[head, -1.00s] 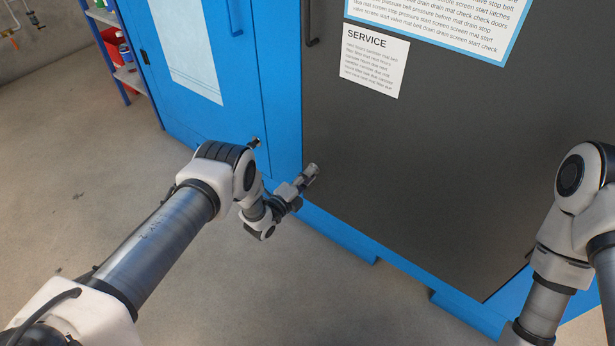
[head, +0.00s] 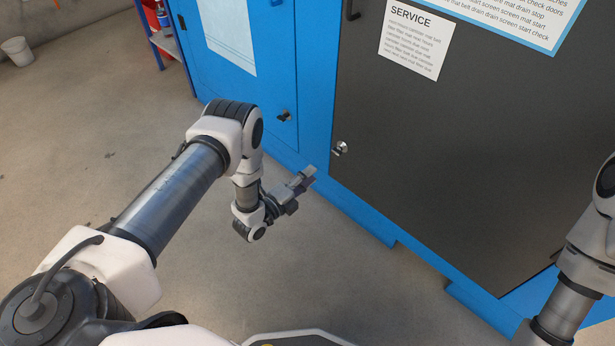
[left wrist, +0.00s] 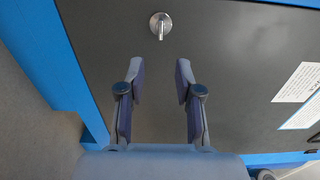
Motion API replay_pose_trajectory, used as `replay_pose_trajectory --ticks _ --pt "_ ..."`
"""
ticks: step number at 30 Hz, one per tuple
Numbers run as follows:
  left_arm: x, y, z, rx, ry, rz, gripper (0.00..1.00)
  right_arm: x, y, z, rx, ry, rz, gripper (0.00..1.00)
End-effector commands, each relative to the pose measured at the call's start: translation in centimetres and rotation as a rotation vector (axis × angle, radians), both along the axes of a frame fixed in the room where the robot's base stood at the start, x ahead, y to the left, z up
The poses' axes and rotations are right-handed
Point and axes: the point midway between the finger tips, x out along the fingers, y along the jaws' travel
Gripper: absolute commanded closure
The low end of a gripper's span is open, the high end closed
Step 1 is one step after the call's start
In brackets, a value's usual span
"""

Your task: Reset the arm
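My left gripper (head: 305,177) is in front of the lower left part of a dark grey panel (head: 450,150) in the head view. In the left wrist view its two fingers (left wrist: 158,75) stand apart with nothing between them. A small silver latch (head: 340,149) is on the panel near its left edge. It also shows in the left wrist view (left wrist: 160,25), beyond the fingertips and apart from them. My right arm comes in at the right edge of the head view; its gripper is out of the picture.
A blue cabinet (head: 235,85) with a black knob (head: 284,116) stands left of the panel. A shelf with red items (head: 152,18) and a white bucket (head: 17,50) are at the far left. The concrete floor (head: 90,130) on the left is clear.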

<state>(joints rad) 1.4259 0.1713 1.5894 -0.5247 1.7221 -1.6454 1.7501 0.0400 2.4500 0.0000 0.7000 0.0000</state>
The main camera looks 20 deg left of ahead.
Motion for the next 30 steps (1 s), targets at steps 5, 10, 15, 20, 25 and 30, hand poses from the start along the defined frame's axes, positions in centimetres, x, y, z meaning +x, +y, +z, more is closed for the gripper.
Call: replay_pose_trajectory --ticks 5,10,15,20,25,30 --pt "-0.2 0.1 0.0 -0.001 0.0 -0.001 0.66 0.0 0.0 0.0 0.0 0.0 0.0 0.6" --pt "-0.2 0.1 0.0 0.0 0.0 0.0 0.66 0.0 0.0 0.0 0.0 0.0 0.0 0.6" --pt "-0.1 0.1 0.1 0.0 -0.001 0.0 0.66 0.0 0.0 0.0 0.0 0.0 0.0 0.6" --pt "1.6 -0.6 2.6 -0.002 -0.048 -0.011 0.66 0.0 0.0 0.0 0.0 0.0 0.0 0.6" --pt "-0.9 -2.9 3.8 -0.07 0.213 0.036 0.66 0.0 0.0 0.0 0.0 0.0 0.0 0.6" --pt "-10.7 -2.3 -0.8 -0.375 0.824 0.308 0.66 0.0 0.0 0.0 0.0 0.0 0.0 0.6"
